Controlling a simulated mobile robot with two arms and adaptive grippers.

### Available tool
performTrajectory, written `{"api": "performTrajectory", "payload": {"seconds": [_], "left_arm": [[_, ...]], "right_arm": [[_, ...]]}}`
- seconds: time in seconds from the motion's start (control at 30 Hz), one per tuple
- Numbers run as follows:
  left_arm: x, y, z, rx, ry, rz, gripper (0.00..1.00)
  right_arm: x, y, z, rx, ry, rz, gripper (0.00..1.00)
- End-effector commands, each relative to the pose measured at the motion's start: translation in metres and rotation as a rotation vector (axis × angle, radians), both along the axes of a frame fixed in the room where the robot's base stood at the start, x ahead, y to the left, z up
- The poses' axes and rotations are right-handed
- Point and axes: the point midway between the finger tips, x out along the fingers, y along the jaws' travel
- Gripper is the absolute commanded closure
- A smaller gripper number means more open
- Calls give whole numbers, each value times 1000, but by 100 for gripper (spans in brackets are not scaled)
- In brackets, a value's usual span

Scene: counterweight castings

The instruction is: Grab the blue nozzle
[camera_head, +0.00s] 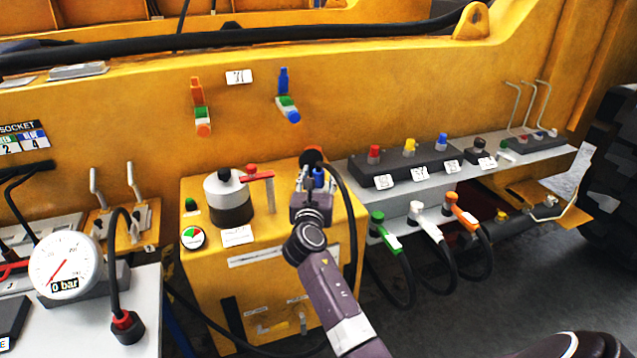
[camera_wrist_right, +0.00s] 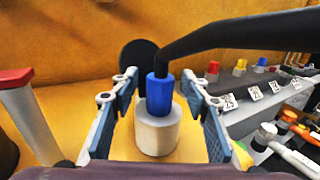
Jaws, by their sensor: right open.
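The blue nozzle (camera_head: 319,178) stands upright on top of the yellow box in the head view. In the right wrist view the blue nozzle (camera_wrist_right: 159,95) sits on a pale cylinder (camera_wrist_right: 157,132), with a black hose running off to the right from its top. My right gripper (camera_head: 317,186) is open. In the right wrist view, its fingers (camera_wrist_right: 159,84) stand on either side of the nozzle with visible gaps. I cannot tell the exact depth between fingertips and nozzle. My left gripper is not in view.
A red-handled lever (camera_head: 257,178) and a dark-based canister (camera_head: 228,198) stand left of the gripper. A connector block (camera_head: 425,165) and hanging hoses lie right. A blue-and-green fitting (camera_head: 287,105) and an orange one (camera_head: 200,107) are on the yellow wall behind.

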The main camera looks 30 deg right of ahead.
Motion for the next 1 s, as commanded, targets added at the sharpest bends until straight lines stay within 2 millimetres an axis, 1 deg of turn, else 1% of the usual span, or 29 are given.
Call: {"api": "performTrajectory", "payload": {"seconds": [0.03, 0.1, 0.4, 0.5, 0.83, 1.0], "left_arm": [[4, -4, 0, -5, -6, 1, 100], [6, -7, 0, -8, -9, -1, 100], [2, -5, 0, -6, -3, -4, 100], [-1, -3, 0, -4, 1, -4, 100], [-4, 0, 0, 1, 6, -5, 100], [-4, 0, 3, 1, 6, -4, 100]], "right_arm": [[0, 0, 0, 0, 0, 0, 58], [0, 0, 0, 0, 0, 0, 58], [0, 0, 0, 0, 0, 0, 91], [0, 0, 0, 0, 0, 0, 100], [0, 0, 3, -1, -3, 0, 100], [0, 0, 15, -2, -5, -1, 100]]}}
